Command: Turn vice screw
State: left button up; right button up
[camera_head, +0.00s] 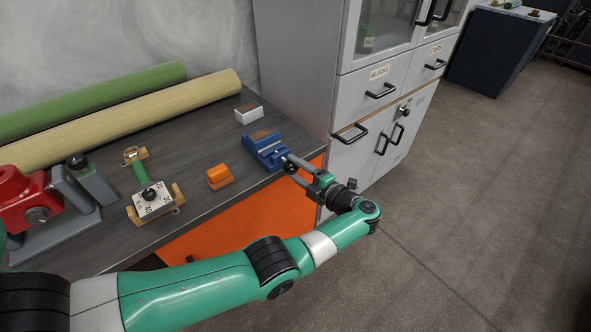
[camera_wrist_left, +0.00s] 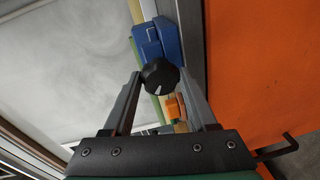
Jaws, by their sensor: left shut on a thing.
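The blue vice (camera_head: 265,148) stands at the front right corner of the dark workbench. Its screw ends in a black knob (camera_head: 290,168) on the side facing my left arm. My left gripper (camera_head: 296,166) reaches to the vice from the front right and is shut on the knob. In the left wrist view the black knob (camera_wrist_left: 160,76), with a white mark, sits between my two fingers (camera_wrist_left: 158,85), and part of the blue vice (camera_wrist_left: 164,38) shows behind it. My right gripper is in neither view.
An orange block (camera_head: 219,177) and a white box (camera_head: 248,113) lie near the vice. Two long rolls (camera_head: 130,115) lie along the wall. A grey cabinet (camera_head: 350,90) stands right of the bench (camera_head: 200,140).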

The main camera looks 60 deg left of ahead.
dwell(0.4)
pick_arm(q)
jog(key=o, duration=1.4)
jog(key=shift+c, duration=0.2)
